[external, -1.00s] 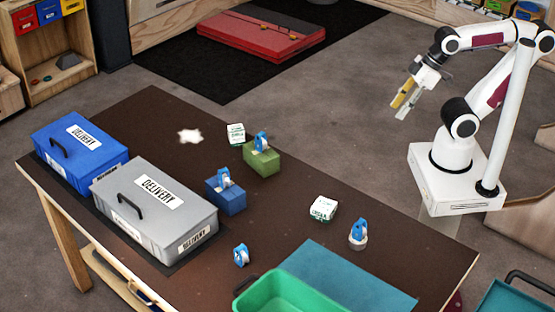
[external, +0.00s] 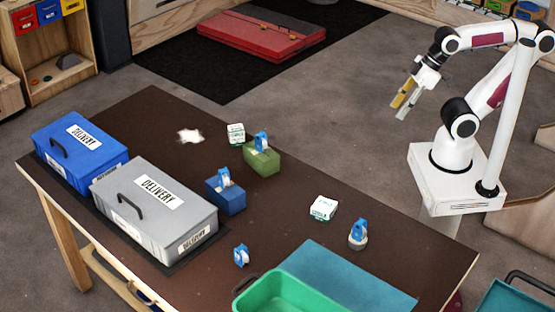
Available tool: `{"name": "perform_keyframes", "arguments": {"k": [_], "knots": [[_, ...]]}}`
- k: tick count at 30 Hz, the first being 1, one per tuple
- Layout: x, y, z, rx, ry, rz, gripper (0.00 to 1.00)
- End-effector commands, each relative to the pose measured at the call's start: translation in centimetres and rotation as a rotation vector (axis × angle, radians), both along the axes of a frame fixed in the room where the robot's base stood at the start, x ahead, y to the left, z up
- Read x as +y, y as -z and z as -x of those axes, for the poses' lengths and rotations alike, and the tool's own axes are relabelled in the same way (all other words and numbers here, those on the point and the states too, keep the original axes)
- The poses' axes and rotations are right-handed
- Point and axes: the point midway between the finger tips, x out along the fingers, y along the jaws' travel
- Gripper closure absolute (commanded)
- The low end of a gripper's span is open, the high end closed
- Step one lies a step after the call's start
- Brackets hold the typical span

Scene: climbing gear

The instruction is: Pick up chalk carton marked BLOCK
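Two small white cartons with green print stand on the brown table. One carton (external: 236,134) is near the far edge, beside the green block. The other carton (external: 323,208) is nearer the right end, left of a blue pulley-like piece. The print on both is too small to read, so I cannot tell which is marked BLOCK. My gripper (external: 402,101) is raised beyond the table's far right edge, well away from both cartons. Its fingers look apart, one yellowish and one grey, with nothing visible between them.
A green block (external: 261,160) and a blue block (external: 226,198) each carry a blue piece. Blue (external: 112,152) and grey (external: 190,215) delivery boxes fill the left end. A green bin (external: 262,287) and teal mat (external: 375,290) lie in front. White powder (external: 190,136) marks the table.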

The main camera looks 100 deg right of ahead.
Motion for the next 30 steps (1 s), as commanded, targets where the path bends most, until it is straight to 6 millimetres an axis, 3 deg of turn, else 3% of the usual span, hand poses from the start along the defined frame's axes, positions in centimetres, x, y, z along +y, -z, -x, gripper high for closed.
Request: {"name": "perform_keyframes", "arguments": {"k": [1,3,17,23,30], "knots": [[0.0,0.0,0.0,0.000,0.000,0.000,0.57],[0.0,0.0,0.0,0.000,0.000,0.000,0.47],[-0.3,-0.2,-0.7,-0.008,0.006,0.006,0.47],[-1.4,-0.9,-3.5,-0.044,0.029,0.030,0.47],[-4.0,-2.2,-9.2,-0.120,0.065,0.081,0.47]]}}
